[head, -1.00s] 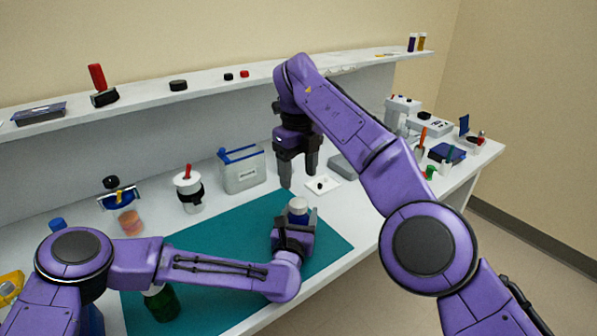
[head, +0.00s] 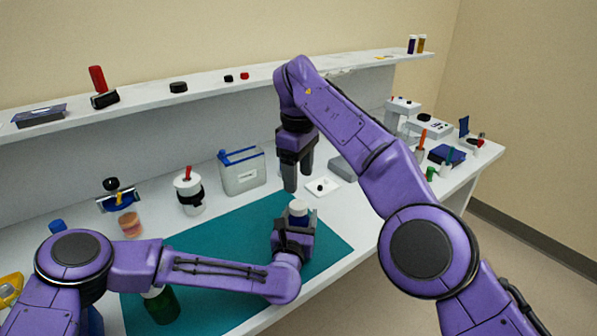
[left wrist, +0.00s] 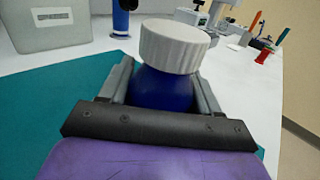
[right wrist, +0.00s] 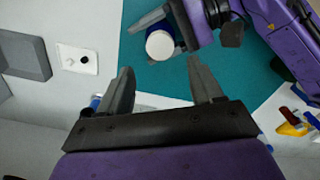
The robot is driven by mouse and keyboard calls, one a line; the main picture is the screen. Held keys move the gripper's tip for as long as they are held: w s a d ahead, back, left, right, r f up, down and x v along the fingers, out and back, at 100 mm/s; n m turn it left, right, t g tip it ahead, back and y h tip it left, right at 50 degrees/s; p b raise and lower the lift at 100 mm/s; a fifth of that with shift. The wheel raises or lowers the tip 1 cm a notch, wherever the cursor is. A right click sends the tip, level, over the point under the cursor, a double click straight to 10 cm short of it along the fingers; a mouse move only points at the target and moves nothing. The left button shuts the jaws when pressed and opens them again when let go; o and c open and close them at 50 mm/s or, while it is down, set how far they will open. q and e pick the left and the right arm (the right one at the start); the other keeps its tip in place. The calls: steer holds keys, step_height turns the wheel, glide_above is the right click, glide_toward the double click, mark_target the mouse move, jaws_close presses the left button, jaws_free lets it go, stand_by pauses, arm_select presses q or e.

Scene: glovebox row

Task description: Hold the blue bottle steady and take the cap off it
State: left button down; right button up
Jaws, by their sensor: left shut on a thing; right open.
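The blue bottle (left wrist: 160,90) stands upright on the teal mat with its ribbed white cap (left wrist: 174,46) on. My left gripper (head: 297,220) is shut on the bottle's body, and the cap sticks up above the fingers. In the head view the cap (head: 298,207) shows between the finger tips, and most of the bottle is hidden by the gripper. My right gripper (head: 297,178) is open and empty, pointing down, above and behind the bottle. In the right wrist view the cap (right wrist: 160,45) lies beyond the right gripper's fingers (right wrist: 160,90), apart from them.
The teal mat (head: 240,225) is clear around the bottle, except for a green bottle (head: 160,305) near its front left. A grey bin (head: 242,172), a white jar (head: 189,192) and a small white plate (head: 321,187) stand behind. A shelf (head: 140,96) runs along the back.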

mark_target(298, 204)
steer(key=shift+f+m, duration=0.2)
steer(key=shift+m, duration=0.2)
step_height(298, 204, down, 8)
steer(key=shift+r, duration=0.2)
